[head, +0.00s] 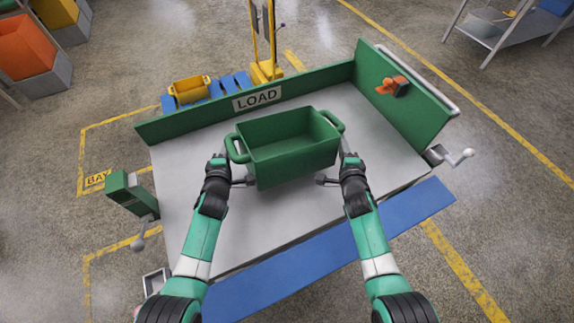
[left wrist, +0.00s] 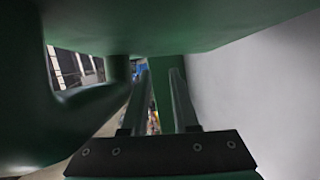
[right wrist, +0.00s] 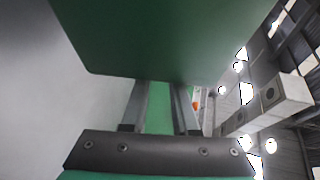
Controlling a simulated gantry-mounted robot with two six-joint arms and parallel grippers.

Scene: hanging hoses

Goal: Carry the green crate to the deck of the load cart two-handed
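The green crate (head: 290,150) is upright and looks empty, over the grey deck (head: 185,160) of the load cart. It appears to rest there, but its underside is hidden. Its handles stick out left (head: 237,149) and right (head: 333,121). My left gripper (head: 246,181) is beside the crate's near left, below the handle; its fingers (left wrist: 158,100) are apart with nothing between them. My right gripper (head: 322,180) is beside the near right, also below its handle; its fingers (right wrist: 160,108) are apart and empty. Crate green fills the top of both wrist views.
A green wall with a LOAD sign (head: 257,95) runs along the deck's back, and a green side wall (head: 395,95) with an orange clamp (head: 392,86) stands at right. A blue strip (head: 330,250) lies along the front. Bare deck surrounds the crate.

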